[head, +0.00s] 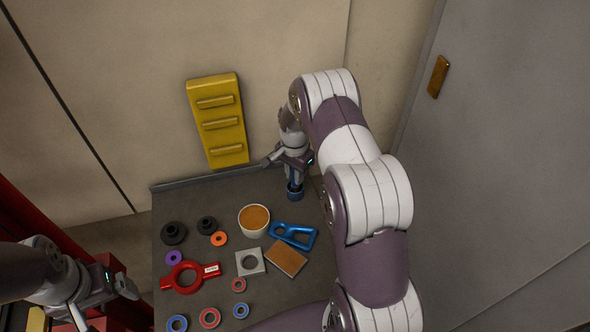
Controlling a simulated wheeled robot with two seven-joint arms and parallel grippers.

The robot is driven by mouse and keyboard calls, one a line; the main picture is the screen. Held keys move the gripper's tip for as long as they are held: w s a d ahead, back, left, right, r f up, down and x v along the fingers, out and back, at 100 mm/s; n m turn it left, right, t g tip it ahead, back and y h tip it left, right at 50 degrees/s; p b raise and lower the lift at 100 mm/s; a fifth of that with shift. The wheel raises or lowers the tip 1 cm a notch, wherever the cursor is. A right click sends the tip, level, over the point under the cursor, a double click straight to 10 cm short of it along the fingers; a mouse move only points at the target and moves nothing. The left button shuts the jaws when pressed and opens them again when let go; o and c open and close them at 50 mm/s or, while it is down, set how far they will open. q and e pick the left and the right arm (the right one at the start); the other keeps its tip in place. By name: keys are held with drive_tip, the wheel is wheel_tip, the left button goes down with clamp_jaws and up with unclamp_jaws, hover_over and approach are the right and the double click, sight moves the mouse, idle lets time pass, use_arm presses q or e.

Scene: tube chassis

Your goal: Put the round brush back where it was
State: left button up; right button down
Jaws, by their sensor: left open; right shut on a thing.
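My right gripper (291,167) is shut on an upright blue piece with a wider, darker lower end, which I take to be the round brush (295,190). It is over the back right part of the grey table (185,205). Its upper part is hidden between the fingers, and I cannot tell whether its lower end touches the table. My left gripper (104,303) is open and empty at the lower left, beside the table's left edge.
A cup with an orange-brown top (254,218) and a blue handled piece (293,235) stand close in front of the brush. A red ring tool (187,277), a grey square (250,262), a brown block (286,259) and several small rings lie nearby. A yellow ledged panel (218,121) stands behind.

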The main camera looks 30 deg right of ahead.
drive_tip(key=shift+f, duration=0.1)
drive_tip(key=c, duration=1)
unclamp_jaws()
drive_tip(key=shift+r, duration=0.35)
drive_tip(key=r+b, duration=0.1)
drive_tip(key=r, duration=0.3)
drive_tip(key=r+b, duration=0.1)
drive_tip(key=r, duration=0.2)
drive_tip(key=r+b, duration=0.1)
drive_tip(key=r, duration=0.3)
drive_tip(key=shift+s+a+r, duration=0.15)
drive_tip(key=shift+a+r, duration=0.1)
drive_tip(key=shift+r, duration=0.05)
drive_tip(key=s+a+n, duration=0.5)
drive_tip(key=s+n, duration=0.2)
drive_tip(key=s, duration=0.2)
drive_tip(key=s+a+r+n+t, duration=0.1)
drive_tip(key=s+a+n, duration=0.5)
drive_tip(key=s, duration=0.4)
drive_tip(key=shift+s+a+n, duration=0.25)
drive_tip(key=shift+s+n, duration=0.05)
drive_tip(key=shift+n, duration=0.1)
